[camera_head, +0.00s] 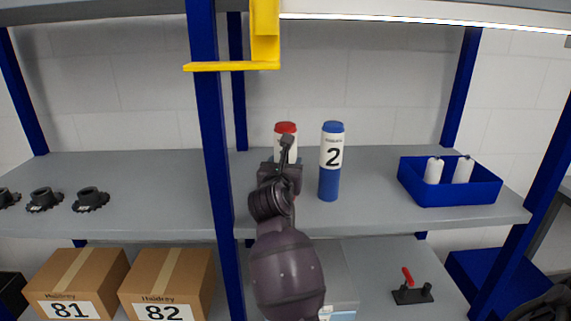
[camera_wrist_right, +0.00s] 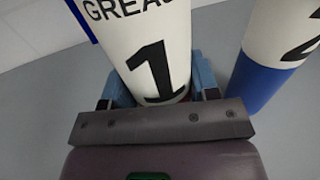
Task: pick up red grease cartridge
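The red grease cartridge (camera_head: 286,128) stands upright on the upper shelf, with a red cap and white body. My right arm hides its lower part in the head view. In the right wrist view its white body (camera_wrist_right: 150,40) shows a black "1" and a bit of red at the bottom. My right gripper (camera_head: 286,158) is at the cartridge, with a blue finger on each side of it in the wrist view (camera_wrist_right: 162,82). The fingers look close to its sides; whether they press on it cannot be told. My left gripper is not in view.
A blue cartridge (camera_head: 329,183) marked "2" stands close on the right. A blue bin (camera_head: 450,192) with white bottles is farther right. A blue post (camera_head: 209,130) rises left of my arm, and a yellow bracket (camera_head: 235,66) hangs above. Black parts (camera_head: 90,198) lie at left.

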